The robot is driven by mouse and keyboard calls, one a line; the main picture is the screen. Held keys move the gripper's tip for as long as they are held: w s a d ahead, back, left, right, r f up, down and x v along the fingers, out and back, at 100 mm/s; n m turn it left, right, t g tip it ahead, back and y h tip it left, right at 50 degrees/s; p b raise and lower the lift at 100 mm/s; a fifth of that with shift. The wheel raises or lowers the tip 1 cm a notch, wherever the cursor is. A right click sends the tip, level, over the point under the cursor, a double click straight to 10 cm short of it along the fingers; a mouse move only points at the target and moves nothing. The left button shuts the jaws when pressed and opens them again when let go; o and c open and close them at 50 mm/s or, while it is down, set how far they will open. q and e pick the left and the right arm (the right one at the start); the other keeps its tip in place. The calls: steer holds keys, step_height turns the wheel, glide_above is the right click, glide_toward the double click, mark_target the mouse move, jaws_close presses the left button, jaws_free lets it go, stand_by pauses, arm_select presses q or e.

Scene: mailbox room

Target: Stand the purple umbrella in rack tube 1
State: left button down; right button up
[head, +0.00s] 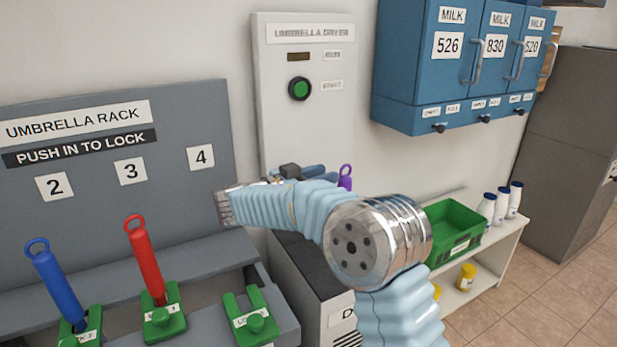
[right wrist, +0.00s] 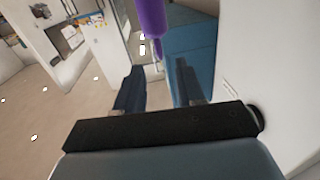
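The purple umbrella shows in the head view only as a purple ring and a bit of handle (head: 345,177), just beyond my right arm, in front of the umbrella dryer. My arm hides the rest. In the right wrist view the purple umbrella (right wrist: 151,17) is at the top, ahead of the fingers. My right gripper (head: 318,173) is left of the purple ring; in the wrist view its two fingers (right wrist: 158,85) are apart with nothing between them. The umbrella rack (head: 195,108) is at left, with labels 2, 3 and 4 visible. Tube 1 and my left gripper are out of view.
A blue umbrella (head: 56,283) and a red umbrella (head: 146,260) stand in green rack holders. The green holder (head: 252,318) under label 4 is empty. The umbrella dryer (head: 270,110) has a green button. Blue mailboxes (head: 420,70) and a green crate (head: 452,235) are at right.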

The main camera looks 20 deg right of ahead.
mark_target(351, 166)
steer(key=p+x, duration=0.1)
steer(key=x, duration=0.9)
steer(key=shift+d, duration=0.25)
jaws_close()
